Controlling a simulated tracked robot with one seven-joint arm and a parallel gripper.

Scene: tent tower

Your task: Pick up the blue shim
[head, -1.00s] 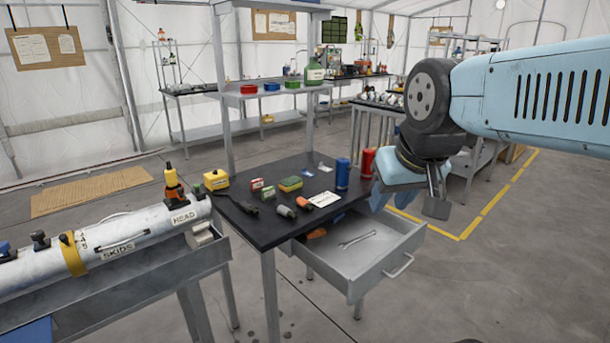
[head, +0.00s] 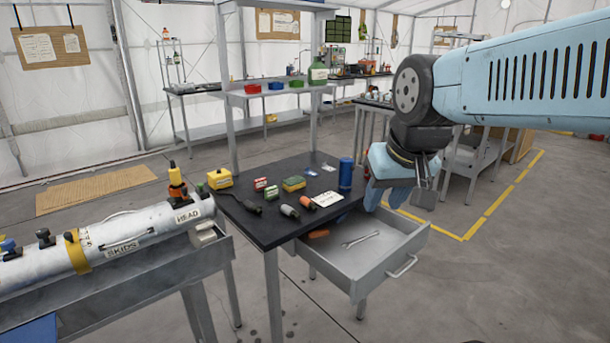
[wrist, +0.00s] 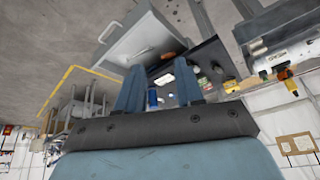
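A small flat bluish piece (head: 311,172), which may be the blue shim, lies near the back of the dark table top (head: 262,224); it is too small to be sure. My gripper (head: 398,186) hangs in the air right of the table, above the open drawer's back right side. It is apart from the bluish piece, with the blue can standing between them in the picture. In the wrist view its two blue fingers (wrist: 159,78) are spread with nothing gripped. I cannot make out the shim in the wrist view.
A blue can (head: 346,174) stands upright at the table's right edge. The open drawer (head: 371,265) holds a wrench (head: 361,239).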

